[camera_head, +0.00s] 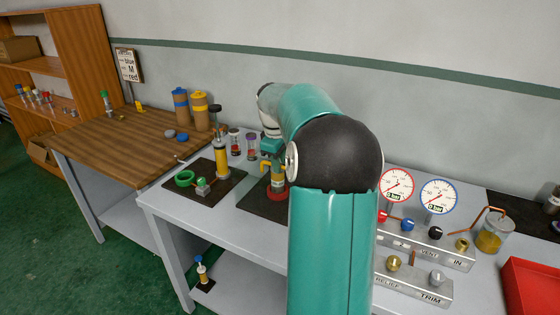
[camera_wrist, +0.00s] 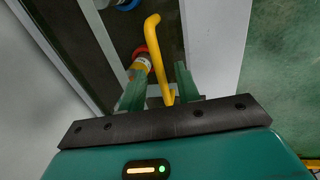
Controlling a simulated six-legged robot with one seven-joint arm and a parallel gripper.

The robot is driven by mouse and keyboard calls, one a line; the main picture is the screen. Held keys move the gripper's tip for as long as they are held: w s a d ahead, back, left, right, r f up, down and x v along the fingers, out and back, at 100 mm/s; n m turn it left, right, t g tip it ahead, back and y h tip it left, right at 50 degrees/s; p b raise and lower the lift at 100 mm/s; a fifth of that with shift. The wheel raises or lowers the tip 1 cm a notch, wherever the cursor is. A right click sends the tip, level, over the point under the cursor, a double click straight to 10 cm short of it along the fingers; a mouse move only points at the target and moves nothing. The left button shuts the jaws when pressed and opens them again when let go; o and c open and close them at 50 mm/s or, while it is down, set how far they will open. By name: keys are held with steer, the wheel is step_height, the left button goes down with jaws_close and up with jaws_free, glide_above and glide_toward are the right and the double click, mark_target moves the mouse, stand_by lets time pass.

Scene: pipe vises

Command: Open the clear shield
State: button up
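I cannot make out a clear shield in either view. In the wrist view my gripper (camera_wrist: 160,74) has its two green fingers apart. A bent yellow bar (camera_wrist: 152,38) runs down into the gap between them; no firm contact shows. A red ring (camera_wrist: 140,52) with a yellow fitting lies beyond the left finger. My arm hides part of this area.
To the left stands a yellow cylinder (camera_head: 222,158) on another dark mat, with a green ring (camera_head: 185,179) beside it. Two gauges (camera_head: 396,185) and a valve panel (camera_head: 430,243) stand to the right. A red tray (camera_head: 512,300) is at the right edge.

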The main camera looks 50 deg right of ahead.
steer(key=shift+c, duration=0.4)
jaws_close()
steer(key=shift+d+r, duration=0.15)
